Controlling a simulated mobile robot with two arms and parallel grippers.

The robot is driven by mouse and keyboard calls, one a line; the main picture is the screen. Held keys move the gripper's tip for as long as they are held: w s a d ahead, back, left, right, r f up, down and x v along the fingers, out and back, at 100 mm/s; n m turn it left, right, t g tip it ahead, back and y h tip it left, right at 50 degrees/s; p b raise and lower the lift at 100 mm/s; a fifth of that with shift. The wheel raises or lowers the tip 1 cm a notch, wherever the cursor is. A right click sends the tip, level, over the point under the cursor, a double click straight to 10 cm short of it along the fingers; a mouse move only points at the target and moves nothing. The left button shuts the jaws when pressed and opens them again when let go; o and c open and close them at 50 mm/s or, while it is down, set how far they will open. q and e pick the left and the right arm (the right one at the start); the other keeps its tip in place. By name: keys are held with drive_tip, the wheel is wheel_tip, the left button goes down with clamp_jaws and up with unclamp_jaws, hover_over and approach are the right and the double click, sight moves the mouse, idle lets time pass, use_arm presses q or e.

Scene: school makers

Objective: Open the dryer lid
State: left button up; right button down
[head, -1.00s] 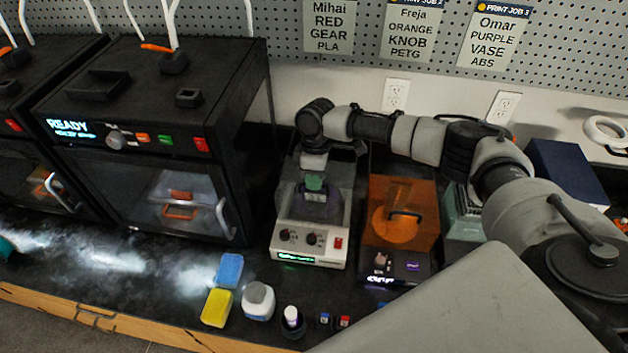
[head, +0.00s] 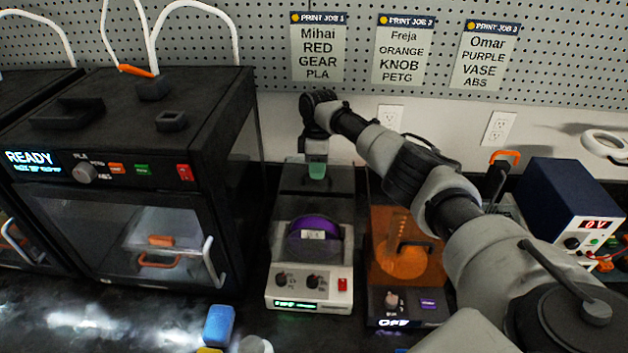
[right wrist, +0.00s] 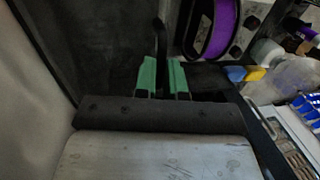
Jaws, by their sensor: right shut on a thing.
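The dryer (head: 309,287) is the pale box with two knobs, a red switch and a lit green display, in the middle of the head view. A purple spool (head: 301,247) with a white label lies uncovered in it; it also shows in the right wrist view (right wrist: 228,30). The dark translucent lid (head: 342,180) stands raised at the dryer's back. My right gripper (head: 317,172) is at the lid, its green fingertips shut on the dark lid handle (right wrist: 159,40), which shows between them in the right wrist view. My left gripper is not in view.
A black printer (head: 110,220) reading READY stands to the left. An orange-covered unit (head: 385,265) stands close on the dryer's right. A blue box (head: 555,195) is farther right. A pegboard (head: 270,60) with job sheets is behind. A blue block (head: 218,325) lies in front.

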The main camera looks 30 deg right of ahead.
drive_tip(key=shift+w+r, duration=0.1)
drive_tip(key=shift+w, duration=0.05)
drive_tip(key=c, duration=1.2)
unclamp_jaws()
wheel_tip(320, 180, up, 11)
drive_tip(key=w+d+b, duration=0.1)
drive_tip(key=b, duration=0.1)
drive_tip(key=shift+w+f, duration=0.2)
drive_tip(key=shift+w, duration=0.1)
drive_tip(key=shift+d+f, duration=0.1)
